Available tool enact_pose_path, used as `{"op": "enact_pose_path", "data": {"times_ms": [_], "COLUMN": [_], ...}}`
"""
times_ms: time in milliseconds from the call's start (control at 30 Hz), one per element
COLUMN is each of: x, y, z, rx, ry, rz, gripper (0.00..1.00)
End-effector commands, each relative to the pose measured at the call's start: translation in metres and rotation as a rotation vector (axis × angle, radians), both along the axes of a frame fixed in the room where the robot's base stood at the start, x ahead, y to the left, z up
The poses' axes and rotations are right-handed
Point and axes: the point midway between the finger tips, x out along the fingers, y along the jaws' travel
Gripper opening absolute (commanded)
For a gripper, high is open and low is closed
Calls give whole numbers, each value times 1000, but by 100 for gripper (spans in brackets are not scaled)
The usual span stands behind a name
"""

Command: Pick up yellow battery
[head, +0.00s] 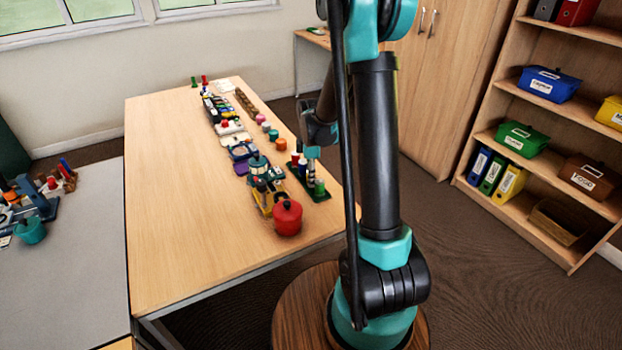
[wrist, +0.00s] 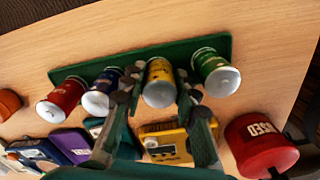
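The yellow battery (wrist: 159,77) stands in the wrist view between a blue battery (wrist: 103,88) and a green battery (wrist: 215,70), on a dark green board (wrist: 140,58). A red battery (wrist: 64,97) is at the row's left end. My gripper (wrist: 159,82) is open, with one finger on each side of the yellow battery. The fingers are very close to its sides; I cannot tell whether they touch it. In the head view the board (head: 321,198) lies near the table's right edge, and my arm hides the yellow battery.
A red pot marked USED (wrist: 262,143) stands right of the row; it shows in the head view (head: 287,217). A yellow device (wrist: 166,152) is close by. A long row of objects runs along the table (head: 175,200), whose left part is clear.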

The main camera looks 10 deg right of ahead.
Motion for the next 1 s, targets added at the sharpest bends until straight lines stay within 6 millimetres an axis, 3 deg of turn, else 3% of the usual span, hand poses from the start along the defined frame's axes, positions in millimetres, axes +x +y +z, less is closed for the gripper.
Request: {"op": "enact_pose_path", "data": {"times_ms": [33,200,667,867,1000], "x": [0,0,0,-1,-1], "y": [0,0,0,0,0], "z": [0,0,8,31,62], "rx": [0,0,0,0,0], "ry": [0,0,0,0,0], "rz": [0,0,0,0,0], "gripper": [20,0,0,0,0]}}
